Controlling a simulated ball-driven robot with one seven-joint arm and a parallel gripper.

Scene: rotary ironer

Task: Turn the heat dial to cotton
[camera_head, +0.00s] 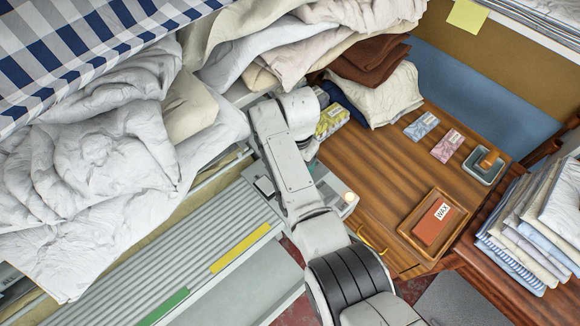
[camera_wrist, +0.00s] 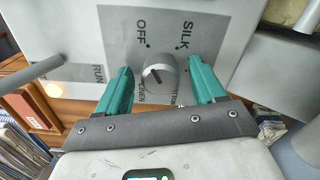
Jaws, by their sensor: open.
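The heat dial (camera_wrist: 159,72) is a round grey knob on a dark grey label plate in the wrist view. OFF and SILK read above it. Below it, a word ending in INEN and another partly covered word show near my gripper's base. A short dark mark is on the knob, but I cannot tell surely which word it points at. My gripper (camera_wrist: 160,67) is open, with one teal finger on each side of the dial and a visible gap to it. In the head view my arm hides the dial and my gripper.
A RUN label (camera_wrist: 97,73) sits left of the dial plate. In the head view the ironer's grey slatted board (camera_head: 150,245) lies left of my arm, with rumpled white linen (camera_head: 90,150) above. A wooden table (camera_head: 375,165) right of my arm bears a wax tray (camera_head: 408,226).

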